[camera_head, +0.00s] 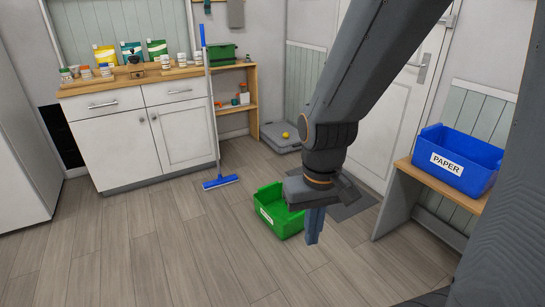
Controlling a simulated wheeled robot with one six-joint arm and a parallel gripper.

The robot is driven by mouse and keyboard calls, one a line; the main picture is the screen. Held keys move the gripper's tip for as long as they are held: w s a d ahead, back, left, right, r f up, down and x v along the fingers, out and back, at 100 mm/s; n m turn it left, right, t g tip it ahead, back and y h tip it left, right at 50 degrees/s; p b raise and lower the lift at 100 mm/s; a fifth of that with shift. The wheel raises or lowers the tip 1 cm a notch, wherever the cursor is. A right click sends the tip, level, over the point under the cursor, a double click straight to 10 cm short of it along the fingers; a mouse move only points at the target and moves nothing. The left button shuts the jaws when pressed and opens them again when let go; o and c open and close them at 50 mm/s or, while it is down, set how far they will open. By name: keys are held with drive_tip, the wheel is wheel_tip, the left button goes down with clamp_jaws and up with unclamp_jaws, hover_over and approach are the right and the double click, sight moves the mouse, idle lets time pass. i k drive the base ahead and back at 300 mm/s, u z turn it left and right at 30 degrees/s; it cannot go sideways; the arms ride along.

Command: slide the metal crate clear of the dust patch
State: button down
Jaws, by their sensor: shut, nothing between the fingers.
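I see no metal crate and no dust patch in this view. My gripper (314,226) hangs at the end of my arm, pointing down, with its fingers shut and empty. Its fingers overlap the right side of a green plastic bin (283,223) with a white label, which sits on the wood floor. I cannot tell whether the fingers touch the bin. My arm hides part of the floor and door behind it.
A dark grey mat (353,205) lies before the door. A blue PAPER bin (455,165) sits on a wooden bench (398,185) at right. A blue-headed broom (221,182) leans at the cabinet (150,138). The left floor is clear.

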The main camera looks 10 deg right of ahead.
sight(270, 206)
drive_tip(key=z, duration=0.55)
drive_tip(key=i, duration=1.55)
drive_tip(key=z, duration=0.6)
